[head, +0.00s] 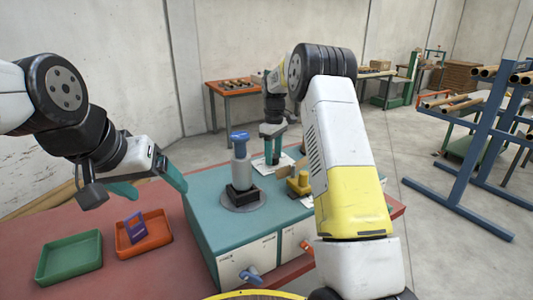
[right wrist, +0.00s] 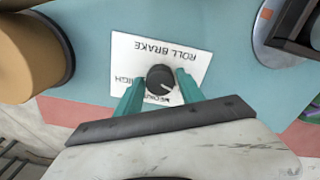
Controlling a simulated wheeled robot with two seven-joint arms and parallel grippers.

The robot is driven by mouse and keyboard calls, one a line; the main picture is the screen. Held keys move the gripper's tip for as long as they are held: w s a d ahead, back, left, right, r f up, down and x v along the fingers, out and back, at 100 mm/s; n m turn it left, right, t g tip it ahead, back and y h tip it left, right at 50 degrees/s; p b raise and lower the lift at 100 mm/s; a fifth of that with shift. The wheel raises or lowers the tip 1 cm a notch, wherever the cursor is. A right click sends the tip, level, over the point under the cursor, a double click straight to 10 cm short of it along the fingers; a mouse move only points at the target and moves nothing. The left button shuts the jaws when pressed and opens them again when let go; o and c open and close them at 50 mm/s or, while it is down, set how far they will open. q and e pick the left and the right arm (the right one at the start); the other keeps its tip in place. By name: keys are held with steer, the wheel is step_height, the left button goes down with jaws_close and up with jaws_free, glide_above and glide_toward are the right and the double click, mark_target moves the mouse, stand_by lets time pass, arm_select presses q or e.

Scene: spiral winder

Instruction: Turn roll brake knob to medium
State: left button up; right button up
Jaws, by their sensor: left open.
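The roll brake knob (right wrist: 159,76) is a round black dial with a white mark, on a white label (right wrist: 190,50) reading ROLL BRAKE, upside down in the right wrist view. The mark points to the lower right, beside the partly hidden word MEDIUM. HIGH shows at the left. My right gripper (right wrist: 159,79) has one green finger on each side of the knob, with small gaps visible. In the head view my right gripper (head: 273,148) is over the teal machine top (head: 205,215), hiding the knob. My left gripper (head: 150,183) is open and empty above the red table.
A grey post with a blue cap (head: 240,150) stands on the machine beside my right gripper. A yellow part (head: 299,183) is to its right. A green tray (head: 70,260) and an orange tray (head: 155,236) with a purple item (head: 134,226) lie on the red table (head: 150,285).

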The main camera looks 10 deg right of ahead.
jaws_close()
steer(key=shift+m, duration=0.3)
steer(key=m, duration=0.6)
steer(key=shift+m, duration=0.3)
steer(key=m, duration=0.6)
steer(key=shift+m, duration=0.4)
steer(key=shift+o, duration=2.2)
jaws_free()
